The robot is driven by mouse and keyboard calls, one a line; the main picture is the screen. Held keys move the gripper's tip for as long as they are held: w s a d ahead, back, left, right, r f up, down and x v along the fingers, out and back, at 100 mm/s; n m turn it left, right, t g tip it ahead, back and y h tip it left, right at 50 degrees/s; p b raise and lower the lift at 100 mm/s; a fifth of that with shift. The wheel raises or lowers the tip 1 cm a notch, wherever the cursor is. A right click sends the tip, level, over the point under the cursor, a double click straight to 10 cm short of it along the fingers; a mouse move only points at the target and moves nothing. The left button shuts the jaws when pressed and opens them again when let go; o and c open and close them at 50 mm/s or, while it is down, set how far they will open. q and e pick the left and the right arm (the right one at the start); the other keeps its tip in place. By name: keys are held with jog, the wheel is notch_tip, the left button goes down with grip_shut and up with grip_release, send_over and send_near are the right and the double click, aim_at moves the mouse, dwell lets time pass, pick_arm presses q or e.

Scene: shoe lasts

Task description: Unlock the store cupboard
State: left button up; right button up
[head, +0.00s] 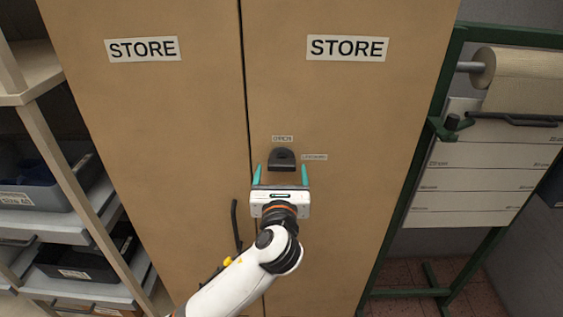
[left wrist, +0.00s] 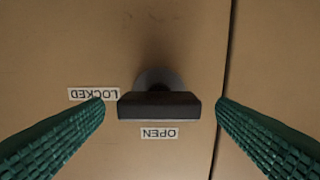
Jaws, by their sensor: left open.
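The store cupboard has two tan doors, a left one (head: 150,120) and a right one (head: 350,110), both shut. A black turn knob (head: 282,158) sits on the right door near the seam. The OPEN label (head: 282,138) is above it and the LOCKED label (head: 314,157) to its right. In the left wrist view, upside down, the knob's dark bar (left wrist: 160,106) lies level, its left end near the LOCKED label (left wrist: 93,94). My left gripper (head: 281,174) is open, its green fingers either side of the bar with small gaps. My right gripper is not in view.
A black door handle (head: 235,222) stands on the left door by the seam, close to my left arm. Shelves with grey bins (head: 40,200) stand at the left. A green-framed rack with a paper roll (head: 520,75) stands at the right.

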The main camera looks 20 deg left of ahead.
aim_at(282, 169)
pick_arm(q)
jog(key=shift+x, duration=1.55)
jog(key=shift+c, duration=0.2)
jog(key=shift+d, duration=0.1)
jog(key=c, duration=1)
jog(key=shift+o, duration=0.2)
